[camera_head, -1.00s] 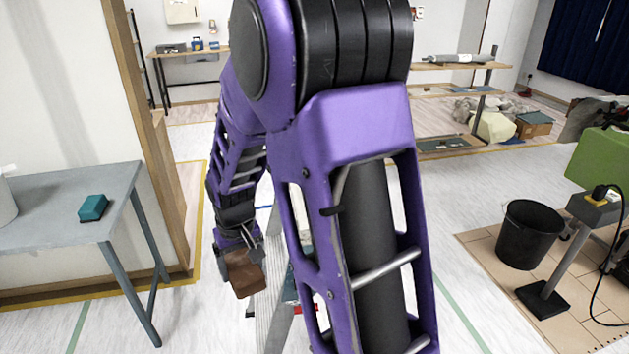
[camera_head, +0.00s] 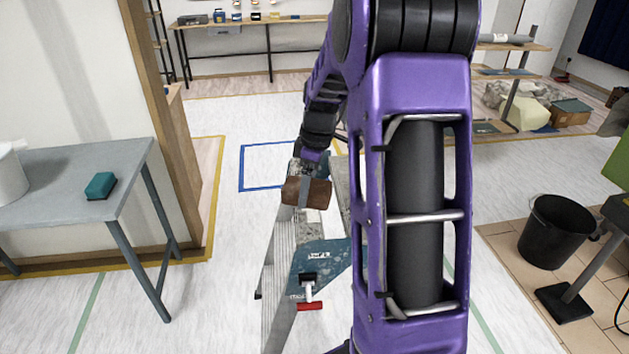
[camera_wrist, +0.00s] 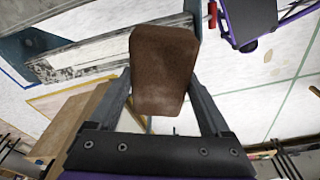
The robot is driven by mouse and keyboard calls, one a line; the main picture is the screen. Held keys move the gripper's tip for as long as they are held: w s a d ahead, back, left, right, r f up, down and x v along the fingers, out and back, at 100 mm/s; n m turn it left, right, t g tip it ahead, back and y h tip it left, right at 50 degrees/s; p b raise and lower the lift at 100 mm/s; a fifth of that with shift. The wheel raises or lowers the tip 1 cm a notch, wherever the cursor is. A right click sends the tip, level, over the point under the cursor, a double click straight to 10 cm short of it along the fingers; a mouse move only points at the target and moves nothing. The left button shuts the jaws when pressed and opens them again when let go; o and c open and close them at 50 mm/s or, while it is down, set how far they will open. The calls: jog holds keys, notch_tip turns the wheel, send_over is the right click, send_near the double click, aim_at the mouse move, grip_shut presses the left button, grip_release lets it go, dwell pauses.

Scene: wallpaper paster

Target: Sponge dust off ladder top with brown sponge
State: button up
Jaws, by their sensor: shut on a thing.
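The brown sponge (camera_head: 293,191) is held in my gripper (camera_head: 306,190), over the upper part of the ladder (camera_head: 283,262) in the head view. In the wrist view the brown sponge (camera_wrist: 163,70) sits between the two fingers of my gripper (camera_wrist: 164,85), which is shut on it. The ladder top (camera_wrist: 100,58) shows behind the sponge in the wrist view, with a grey, speckled dusty surface. The head view also shows a speckled patch below the sponge. I cannot tell whether the sponge touches the ladder. My purple arm hides the ladder's right side.
A grey table (camera_head: 75,180) at left holds a teal sponge (camera_head: 100,186) and a white round container (camera_head: 10,175). A black bucket (camera_head: 553,231) stands on the right. A blue-taped square (camera_head: 242,168) marks the floor behind the ladder. The floor left of the ladder is clear.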

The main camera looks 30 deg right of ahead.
jog(key=shift+w+d+r+n, duration=0.1)
jog(key=shift+d+r+n, duration=0.15)
jog(key=shift+d+n, duration=0.25)
jog(key=shift+w+d+r+n, duration=0.1)
jog(key=shift+d+r+n, duration=0.1)
jog(key=shift+d+n, duration=0.25)
jog(key=shift+f, duration=0.1)
jog(key=shift+f+b, duration=2.2)
jog(key=shift+f, duration=1)
jog(key=shift+r, duration=0.1)
